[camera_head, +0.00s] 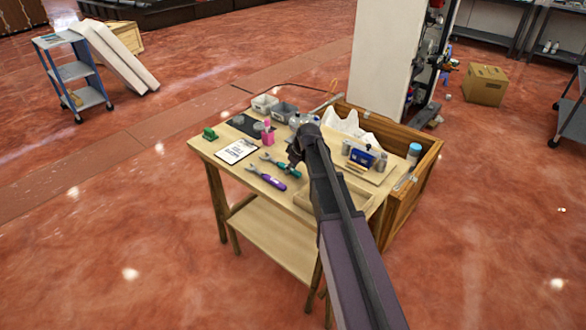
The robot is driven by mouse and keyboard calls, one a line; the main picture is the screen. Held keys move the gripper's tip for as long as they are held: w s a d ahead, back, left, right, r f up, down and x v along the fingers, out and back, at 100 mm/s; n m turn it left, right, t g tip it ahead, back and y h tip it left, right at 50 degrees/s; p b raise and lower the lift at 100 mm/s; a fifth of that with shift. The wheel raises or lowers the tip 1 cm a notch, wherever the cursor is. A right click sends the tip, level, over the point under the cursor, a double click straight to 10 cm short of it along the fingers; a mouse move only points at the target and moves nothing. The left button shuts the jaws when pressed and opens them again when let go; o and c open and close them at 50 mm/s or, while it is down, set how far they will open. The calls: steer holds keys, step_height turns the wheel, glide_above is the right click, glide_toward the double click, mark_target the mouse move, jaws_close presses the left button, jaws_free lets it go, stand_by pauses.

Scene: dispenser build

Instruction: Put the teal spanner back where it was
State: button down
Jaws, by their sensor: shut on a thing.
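The teal spanner (277,163) shows near the middle of the wooden table, slanting from upper left to lower right. My gripper (291,165) is shut on it near its right part, which the fingers partly cover. I cannot tell whether the spanner touches the tabletop or is just above it. A purple-handled spanner (269,181) lies just below and to the left of it, roughly parallel.
The table (222,155) also holds a white sheet (237,151), a green item (210,134), a pink container (268,137), grey bins (284,110) and a blue item (362,157). A wooden crate (424,163) stands at its right. My arm hides part of the table's right side.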

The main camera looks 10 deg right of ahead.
steer(key=shift+f, duration=0.2)
steer(key=shift+c, duration=2.2)
jaws_free()
steer(key=shift+r, duration=0.1)
steer(key=shift+r, duration=0.15)
steer(key=p+v, duration=0.3)
steer(key=shift+s+r+p, duration=0.1)
steer(key=shift+r+p, duration=0.25)
steer(key=shift+p, duration=0.05)
steer(key=p+v, duration=0.7)
steer(key=v, duration=0.1)
steer(key=shift+d+r, duration=0.1)
